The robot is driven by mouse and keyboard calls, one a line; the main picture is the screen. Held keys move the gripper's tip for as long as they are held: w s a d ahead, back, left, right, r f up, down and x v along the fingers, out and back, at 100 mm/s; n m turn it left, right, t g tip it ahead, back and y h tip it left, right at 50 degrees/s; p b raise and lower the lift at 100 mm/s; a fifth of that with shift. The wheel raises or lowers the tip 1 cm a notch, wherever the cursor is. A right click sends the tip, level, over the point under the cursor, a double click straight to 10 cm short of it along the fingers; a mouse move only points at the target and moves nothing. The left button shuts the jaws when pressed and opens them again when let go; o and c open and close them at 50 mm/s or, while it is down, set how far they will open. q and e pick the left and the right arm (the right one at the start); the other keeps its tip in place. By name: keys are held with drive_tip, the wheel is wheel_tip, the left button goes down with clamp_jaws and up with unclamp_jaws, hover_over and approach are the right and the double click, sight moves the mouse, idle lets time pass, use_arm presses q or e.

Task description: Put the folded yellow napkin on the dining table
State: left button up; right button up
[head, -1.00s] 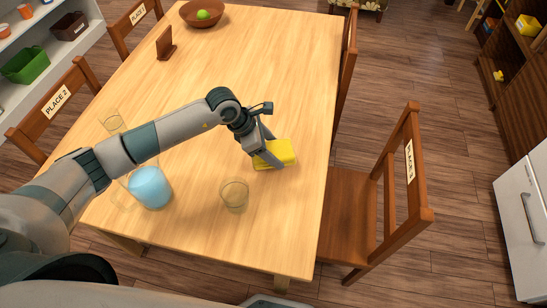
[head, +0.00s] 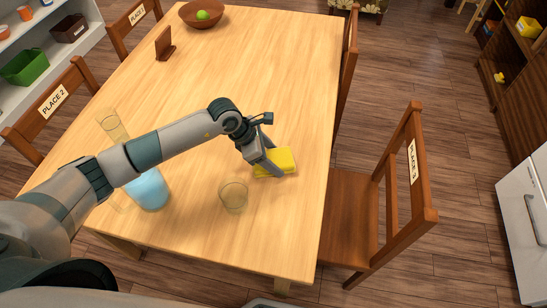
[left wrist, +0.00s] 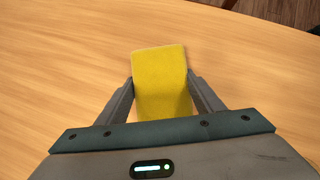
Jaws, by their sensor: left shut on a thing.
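The folded yellow napkin (head: 277,162) is at the right side of the wooden dining table (head: 240,70), at or just above its top; I cannot tell whether it touches. My left gripper (head: 266,168) is shut on the napkin's near end. In the left wrist view the napkin (left wrist: 160,80) sits between both fingers (left wrist: 160,95) and sticks out past their tips, with table wood all around it. My right gripper is not in view.
A clear glass (head: 233,196) stands just left and near of the napkin. A blue pitcher (head: 149,190) and another glass (head: 113,126) stand near my arm. A bowl with a green fruit (head: 202,15) and a brown holder (head: 165,45) are farther back. A chair (head: 380,200) stands to the right.

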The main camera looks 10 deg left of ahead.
use_arm(q)
drive_tip(key=o, duration=1.5)
drive_tip(key=shift+a+r, duration=0.2)
drive_tip(key=shift+r, duration=0.05)
drive_tip(key=b+v, duration=0.2)
drive_tip(key=v, duration=0.8)
drive_tip(key=shift+r, duration=0.15)
drive_tip(key=shift+s+a+r, duration=0.15)
drive_tip(key=shift+a+r, duration=0.05)
drive_tip(key=shift+r, duration=0.35)
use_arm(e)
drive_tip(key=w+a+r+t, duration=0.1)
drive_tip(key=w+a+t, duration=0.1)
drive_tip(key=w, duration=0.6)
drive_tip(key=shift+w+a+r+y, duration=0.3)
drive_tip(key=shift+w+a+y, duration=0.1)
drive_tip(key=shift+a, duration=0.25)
